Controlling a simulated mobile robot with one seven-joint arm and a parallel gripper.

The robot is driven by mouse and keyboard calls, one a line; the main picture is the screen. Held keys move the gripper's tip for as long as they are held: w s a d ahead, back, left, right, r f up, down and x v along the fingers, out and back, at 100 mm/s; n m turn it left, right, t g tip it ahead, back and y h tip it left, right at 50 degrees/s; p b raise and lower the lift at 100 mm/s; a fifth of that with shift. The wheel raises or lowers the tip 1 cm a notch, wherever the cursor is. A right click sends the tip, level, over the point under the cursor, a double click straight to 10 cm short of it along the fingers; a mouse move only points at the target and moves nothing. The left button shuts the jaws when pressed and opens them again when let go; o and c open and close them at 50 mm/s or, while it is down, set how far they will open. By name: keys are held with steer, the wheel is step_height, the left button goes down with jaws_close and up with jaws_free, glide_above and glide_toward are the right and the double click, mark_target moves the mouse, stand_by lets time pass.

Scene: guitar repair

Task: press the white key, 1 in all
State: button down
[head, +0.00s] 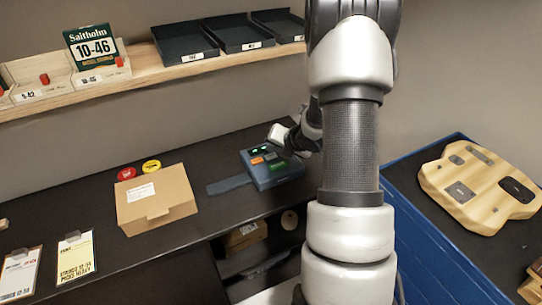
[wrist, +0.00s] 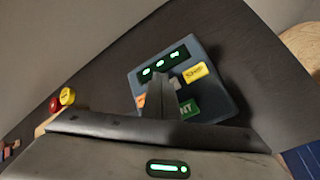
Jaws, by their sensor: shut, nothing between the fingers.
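A blue-grey key box (head: 262,178) stands on the dark bench in the head view. In the wrist view the box (wrist: 215,73) shows a lit green display, a yellow key, a green key and part of an orange key. A small pale key (wrist: 175,83), which looks like the white one, shows just right of my fingers and is partly hidden by them. My gripper (wrist: 158,80) is shut and empty, its fingertips over the keys. I cannot tell whether they touch a key. In the head view my arm hides part of the gripper.
A cardboard box (head: 155,200) stands left of the key box, with red (head: 126,173) and yellow (head: 151,166) round items behind it. A shelf with dark trays (head: 183,42) runs above. A wooden guitar body (head: 480,187) lies on the blue-edged surface at right.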

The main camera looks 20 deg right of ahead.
steer(key=shift+f+b, duration=0.45)
steer(key=shift+b, duration=0.1)
steer(key=shift+f+b, duration=0.4)
steer(key=shift+b, duration=0.15)
stand_by(0.5)
stand_by(0.3)
steer(key=shift+r+p, duration=0.55)
steer(key=shift+r, duration=0.3)
steer(key=shift+r, duration=0.1)
step_height(320, 180, up, 5)
steer(key=p, duration=0.3)
steer(key=shift+p, duration=0.35)
